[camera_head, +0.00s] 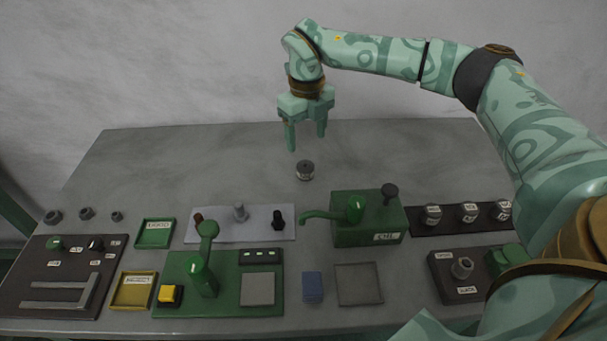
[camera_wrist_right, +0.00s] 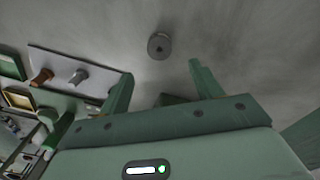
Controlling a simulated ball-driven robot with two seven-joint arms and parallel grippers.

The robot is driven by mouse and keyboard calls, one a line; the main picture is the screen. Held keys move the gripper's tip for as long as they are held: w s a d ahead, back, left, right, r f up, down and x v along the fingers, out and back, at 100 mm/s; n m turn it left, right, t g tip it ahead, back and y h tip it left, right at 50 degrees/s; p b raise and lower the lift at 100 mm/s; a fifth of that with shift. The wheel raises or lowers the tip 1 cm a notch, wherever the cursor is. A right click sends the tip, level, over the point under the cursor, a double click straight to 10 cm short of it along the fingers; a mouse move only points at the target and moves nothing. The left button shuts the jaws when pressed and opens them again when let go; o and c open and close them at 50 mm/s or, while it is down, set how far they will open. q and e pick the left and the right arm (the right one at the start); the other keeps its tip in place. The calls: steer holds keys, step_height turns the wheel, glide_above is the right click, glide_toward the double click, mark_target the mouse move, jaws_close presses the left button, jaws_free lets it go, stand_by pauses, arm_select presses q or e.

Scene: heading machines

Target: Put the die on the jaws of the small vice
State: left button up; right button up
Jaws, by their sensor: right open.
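A short, round, dark grey metal piece with a hole in its top, which looks like the die (camera_head: 305,170), stands alone on the bench behind the machines. It also shows in the right wrist view (camera_wrist_right: 159,46), just beyond the fingertips. My right gripper (camera_head: 306,141) is open and empty, fingers pointing down, above and a little behind the die, not touching it. I cannot tell surely which fixture is the small vice. A dark block with a round metal fitting and labels (camera_head: 462,268) sits at the front right, partly beside my right arm. My left gripper is not in view.
A green machine with a lever (camera_head: 367,220) and a pale plate with several pegs (camera_head: 240,224) stand in front of the die. A green press base (camera_head: 220,285), a yellow tray (camera_head: 134,291) and a dark panel (camera_head: 60,270) lie further forward. The bench back is clear.

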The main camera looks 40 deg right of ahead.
mark_target(305, 165)
step_height(305, 165, down, 4)
steer(key=shift+r+b, duration=0.2)
steer(key=shift+b, duration=0.2)
steer(key=f+b, duration=0.2)
steer(key=f, duration=0.3)
steer(key=shift+w+f, duration=0.2)
steer(key=shift+r, duration=0.15)
steer(key=shift+c, duration=1)
steer(key=c, duration=1.1)
